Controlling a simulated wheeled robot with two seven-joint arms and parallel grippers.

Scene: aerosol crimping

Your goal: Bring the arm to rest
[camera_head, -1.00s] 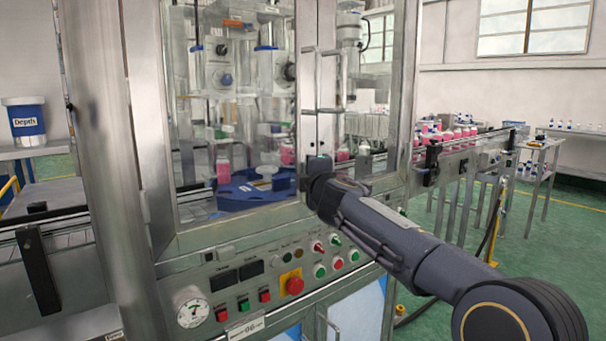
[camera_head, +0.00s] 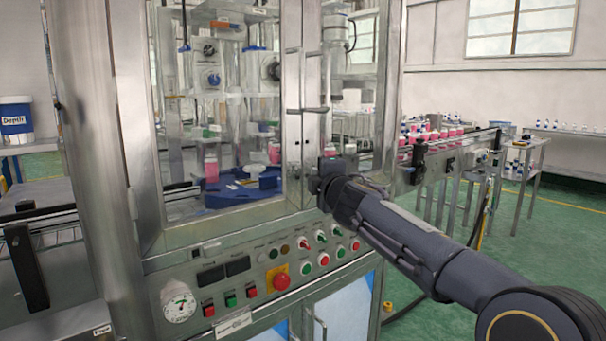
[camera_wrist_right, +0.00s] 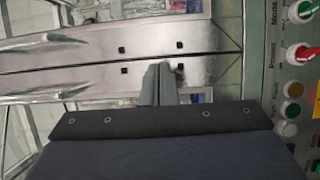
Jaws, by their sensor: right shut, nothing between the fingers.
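My right arm reaches in from the lower right in the head view. Its gripper (camera_head: 322,180) is in front of the lower part of the machine's glazed doors, near where the two door frames meet. In the right wrist view the grey fingers (camera_wrist_right: 160,82) are together with nothing between them, over the metal door frames (camera_wrist_right: 110,60). I cannot tell the exact gap to the doors. Part of the gripper is hidden behind my wrist in the head view. My left gripper is not in view.
The crimping machine's control panel (camera_head: 250,278), with a red emergency button (camera_head: 281,282), juts out below the doors. Door handles (camera_head: 304,108) stand out above my gripper. A conveyor with pink bottles (camera_head: 440,133) runs to the right. The green floor (camera_head: 540,225) at right is open.

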